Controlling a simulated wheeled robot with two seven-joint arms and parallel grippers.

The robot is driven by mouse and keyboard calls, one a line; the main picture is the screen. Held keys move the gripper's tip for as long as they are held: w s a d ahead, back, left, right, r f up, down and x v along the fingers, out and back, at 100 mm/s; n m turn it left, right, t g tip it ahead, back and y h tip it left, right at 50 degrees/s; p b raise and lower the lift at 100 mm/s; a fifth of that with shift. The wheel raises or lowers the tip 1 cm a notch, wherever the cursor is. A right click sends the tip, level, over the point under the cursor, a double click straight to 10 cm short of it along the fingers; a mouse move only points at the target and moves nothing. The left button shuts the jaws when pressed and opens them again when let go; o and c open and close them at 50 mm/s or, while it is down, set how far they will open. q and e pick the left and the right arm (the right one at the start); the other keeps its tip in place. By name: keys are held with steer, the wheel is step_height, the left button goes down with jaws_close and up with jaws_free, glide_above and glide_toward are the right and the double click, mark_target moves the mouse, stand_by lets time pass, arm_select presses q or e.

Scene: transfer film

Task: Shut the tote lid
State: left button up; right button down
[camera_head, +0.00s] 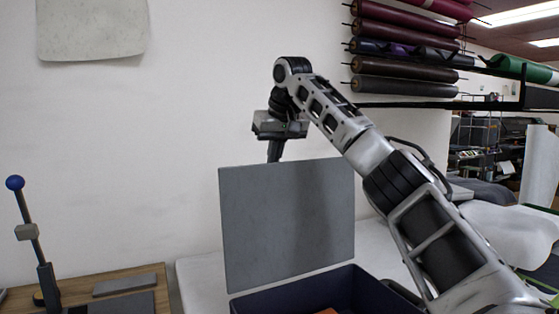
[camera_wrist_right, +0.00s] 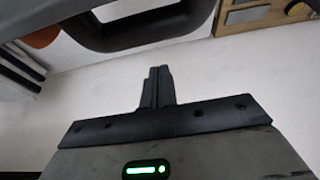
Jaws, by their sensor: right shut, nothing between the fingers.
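The dark blue tote (camera_head: 290,297) stands at the bottom middle of the head view, cut off by the lower edge. Its flat grey lid (camera_head: 288,225) is open and stands nearly upright at the tote's back side. My right gripper (camera_head: 274,156) points down at the lid's top edge, its fingers together and empty. Whether its tips touch the lid or sit behind it I cannot tell. The right wrist view shows the closed dark fingers (camera_wrist_right: 158,88) with nothing between them. My left gripper is not in view.
An orange item (camera_head: 327,311) shows inside the tote. A wooden board (camera_head: 130,279) with a blue-knobbed lever (camera_head: 30,225) lies at the left. A white wall stands behind. Film rolls (camera_head: 405,50) hang on a rack at the upper right.

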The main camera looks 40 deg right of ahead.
steer(key=shift+s+a+f, duration=0.1)
steer(key=shift+s+a, duration=0.15)
steer(key=shift+s, duration=0.45)
steer(key=shift+s+a+f, duration=0.1)
steer(key=shift+s+a, duration=0.1)
steer(key=shift+s, duration=0.5)
